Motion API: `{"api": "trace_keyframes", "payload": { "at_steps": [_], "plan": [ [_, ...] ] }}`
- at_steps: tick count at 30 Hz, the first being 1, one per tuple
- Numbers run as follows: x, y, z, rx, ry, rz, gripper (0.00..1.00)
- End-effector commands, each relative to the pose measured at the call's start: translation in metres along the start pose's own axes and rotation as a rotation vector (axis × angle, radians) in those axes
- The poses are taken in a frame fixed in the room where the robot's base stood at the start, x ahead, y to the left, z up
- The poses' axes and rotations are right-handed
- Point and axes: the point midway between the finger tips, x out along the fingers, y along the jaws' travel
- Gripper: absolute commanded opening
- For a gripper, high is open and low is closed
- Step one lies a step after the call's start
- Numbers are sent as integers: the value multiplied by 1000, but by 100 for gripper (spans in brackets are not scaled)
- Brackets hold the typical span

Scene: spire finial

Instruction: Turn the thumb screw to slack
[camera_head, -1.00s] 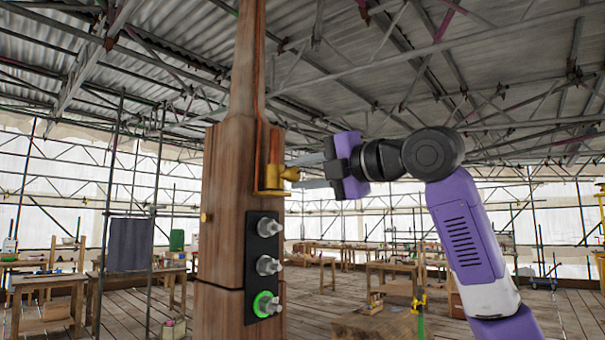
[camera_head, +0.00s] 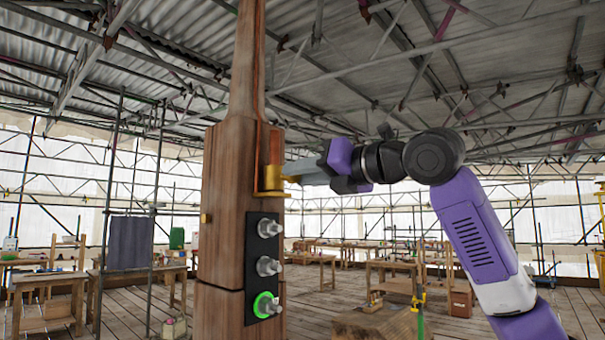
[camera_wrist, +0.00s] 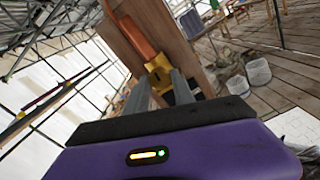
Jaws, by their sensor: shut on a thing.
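The brass bracket (camera_head: 271,181) is on the right side of the wooden spire (camera_head: 227,200), at the foot of a copper-coloured strip (camera_head: 276,146). My gripper (camera_head: 290,172) reaches in from the right, its grey fingers closed on the brass thumb screw, which they mostly hide in the head view. In the wrist view the two fingers (camera_wrist: 160,92) point at the brass thumb screw (camera_wrist: 160,80) in front of the bracket, with the screw's end between their tips. How far the screw is turned cannot be told.
A black panel (camera_head: 263,240) with three metal knobs is on the spire below the bracket; the lowest has a green ring. Workbenches (camera_head: 391,270) stand behind on the plank floor. White buckets (camera_wrist: 258,72) show in the wrist view.

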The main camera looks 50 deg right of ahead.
Motion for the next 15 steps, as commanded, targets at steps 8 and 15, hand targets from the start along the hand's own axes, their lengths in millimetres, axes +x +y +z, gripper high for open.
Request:
{"api": "trace_keyframes", "payload": {
  "at_steps": [8,15],
  "plan": [
    [1,-1,-3,-104,8,-2,0],
    [1,-1,-4,-131,9,-2,0]
  ]
}}
